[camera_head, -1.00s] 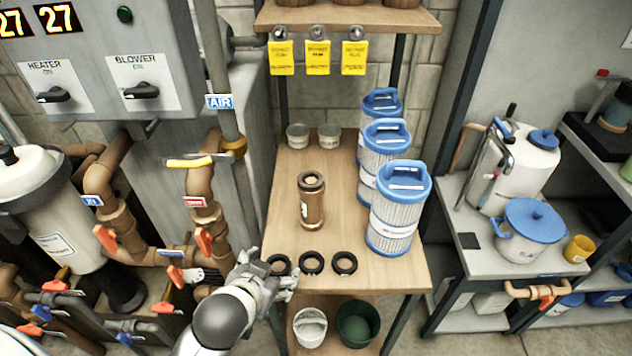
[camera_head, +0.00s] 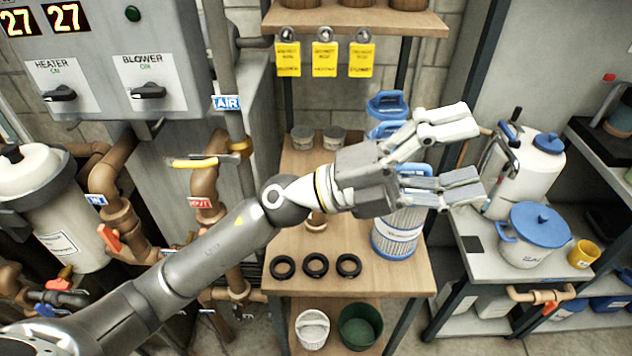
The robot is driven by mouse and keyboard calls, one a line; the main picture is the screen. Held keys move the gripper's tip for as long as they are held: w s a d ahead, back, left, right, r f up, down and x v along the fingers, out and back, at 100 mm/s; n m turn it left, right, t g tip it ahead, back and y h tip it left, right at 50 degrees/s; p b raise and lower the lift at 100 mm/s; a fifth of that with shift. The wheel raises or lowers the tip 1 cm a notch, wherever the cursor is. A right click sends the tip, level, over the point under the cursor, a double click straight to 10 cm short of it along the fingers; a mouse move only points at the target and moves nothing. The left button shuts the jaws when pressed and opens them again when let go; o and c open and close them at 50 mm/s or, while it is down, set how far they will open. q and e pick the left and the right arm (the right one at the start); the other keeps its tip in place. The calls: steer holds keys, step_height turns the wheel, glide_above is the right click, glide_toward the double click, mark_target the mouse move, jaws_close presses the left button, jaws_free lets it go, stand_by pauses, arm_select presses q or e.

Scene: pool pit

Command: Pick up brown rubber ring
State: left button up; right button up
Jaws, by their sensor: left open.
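Three dark rubber rings lie flat in a row near the front edge of the wooden shelf: a left ring (camera_head: 283,267), a middle ring (camera_head: 316,265) and a right ring (camera_head: 348,265). They look almost black here, and I cannot tell which one is brown. My left gripper (camera_head: 462,155) is open and empty. It is raised above the shelf, up and right of the rings, with its fingers pointing right past the shelf's right edge. My forearm crosses over the shelf and hides most of the brown cylinder (camera_head: 317,219). My right gripper is not in view.
Blue-capped filter cartridges (camera_head: 397,236) stand on the right of the wooden shelf (camera_head: 385,276), partly behind my gripper. Two small grey tins (camera_head: 334,138) stand at the back. A blue-lidded pot (camera_head: 536,236) stands on the right-hand bench. The shelf front around the rings is clear.

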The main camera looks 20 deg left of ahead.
arm_select(q)
step_height(320, 180, down, 13)
steer(key=w+a+m+g+y, duration=0.1)
steer(key=m+g+y, duration=0.4)
steer(key=y, duration=0.5)
steer(key=w+a+n+t+y, duration=0.1)
steer(key=w+a+t+y, duration=0.2)
steer(key=a, duration=0.4)
steer(key=w+a+n+y, duration=0.1)
steer(key=w+a+y, duration=0.35)
steer(key=a, duration=0.25)
steer(key=w+a+t+y, duration=0.2)
steer(key=w+a+y, duration=0.1)
steer(key=a+y, duration=0.3)
steer(key=shift+h, duration=0.55)
steer(key=x, duration=0.2)
steer(key=p+x, duration=0.1)
steer(key=x, duration=0.1)
steer(key=a+p+x, duration=0.1)
steer(key=x, duration=0.1)
steer(key=shift+a+f, duration=0.1)
steer(key=shift+f, duration=0.3)
steer(key=p+x, duration=0.2)
steer(key=x, duration=0.1)
steer(key=shift+w+f, duration=0.25)
steer(key=shift+f, duration=0.05)
steer(key=shift+w+f, duration=0.15)
steer(key=shift+f, duration=0.2)
